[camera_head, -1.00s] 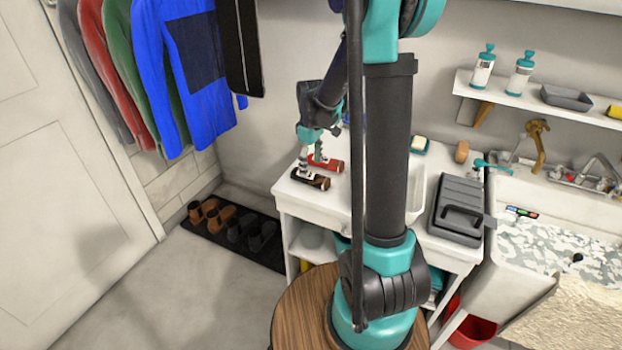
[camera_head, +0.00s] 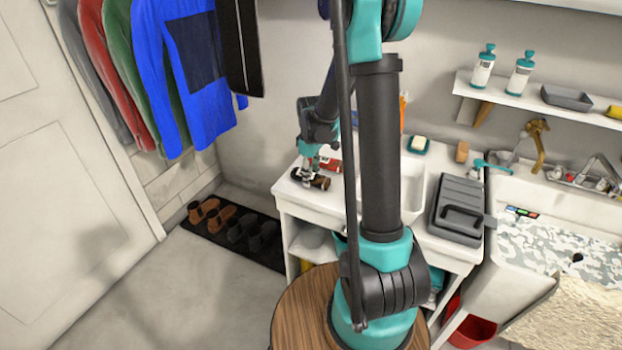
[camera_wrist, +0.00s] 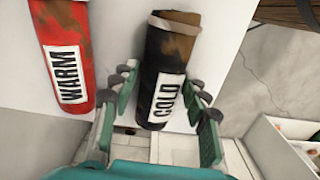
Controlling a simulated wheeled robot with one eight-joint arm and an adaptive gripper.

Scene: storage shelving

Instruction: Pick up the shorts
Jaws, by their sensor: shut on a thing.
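A dark brown-black roll (camera_wrist: 172,50) with a white "COLD" label lies on the white counter. It also shows in the head view (camera_head: 320,183). A red roll (camera_wrist: 62,45) with a "WARM" label lies to its left, apart from my gripper; in the head view it is partly hidden behind the gripper. My gripper (camera_wrist: 162,90) has one finger on each side of the dark roll and is shut on it. The roll still appears to rest at counter level. I cannot make out any garment clearly recognisable as shorts.
The white counter (camera_head: 290,190) also holds a basin (camera_head: 412,190) and a dark toolbox (camera_head: 459,208). Jackets (camera_head: 185,70) hang at the left. Shoes stand on a dark mat (camera_head: 268,258) on the floor. A wall shelf with bottles is at the right.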

